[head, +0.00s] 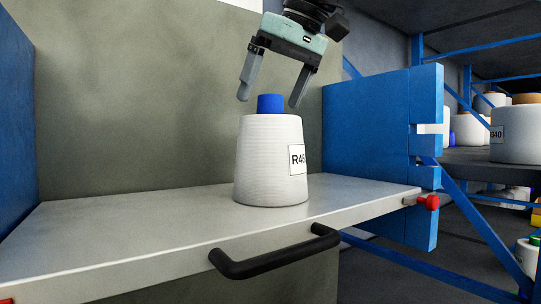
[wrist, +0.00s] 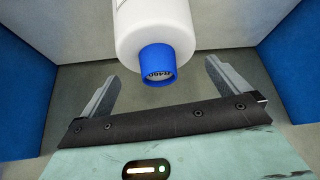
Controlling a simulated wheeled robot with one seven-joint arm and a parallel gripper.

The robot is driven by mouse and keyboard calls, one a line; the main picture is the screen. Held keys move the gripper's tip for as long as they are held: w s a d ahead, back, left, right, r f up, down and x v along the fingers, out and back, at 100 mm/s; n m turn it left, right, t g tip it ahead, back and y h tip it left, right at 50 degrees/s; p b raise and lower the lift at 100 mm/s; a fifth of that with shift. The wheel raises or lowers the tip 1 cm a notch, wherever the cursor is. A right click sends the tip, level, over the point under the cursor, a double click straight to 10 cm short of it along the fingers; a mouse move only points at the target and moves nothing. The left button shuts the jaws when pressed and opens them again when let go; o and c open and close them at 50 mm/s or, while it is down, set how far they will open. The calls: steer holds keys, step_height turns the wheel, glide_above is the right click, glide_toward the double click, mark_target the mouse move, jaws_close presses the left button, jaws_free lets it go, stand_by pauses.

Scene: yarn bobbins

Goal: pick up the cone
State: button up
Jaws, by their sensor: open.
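The cone (head: 268,165) is a white yarn bobbin with a blue tube top (head: 270,104) and a label at its right side. It stands upright on a grey metal shelf (head: 130,225). My gripper (head: 270,101) is open and empty, pointing down above the cone. Its two fingers are apart, one to each side over the blue top. In the wrist view the cone's white body (wrist: 155,25) and blue end show beyond my open gripper (wrist: 160,75), between the finger directions. The fingers do not appear to touch it.
A black handle (head: 275,252) runs along the shelf's front edge, with a red knob (head: 428,202) at the right. Blue panels (head: 370,125) flank the shelf. A rack at the right holds more white bobbins (head: 515,130). The shelf left of the cone is clear.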

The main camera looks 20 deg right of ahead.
mark_target(267, 108)
steer(key=shift+p+x, duration=0.55)
steer(key=shift+x, duration=1.45)
steer(key=shift+r, duration=0.1)
steer(key=c, duration=1.6)
steer(key=shift+o, duration=0.2)
steer(key=shift+r, duration=0.15)
step_height(267, 108, up, 8)
steer(key=shift+w+r, duration=0.1)
steer(key=shift+r, duration=0.75)
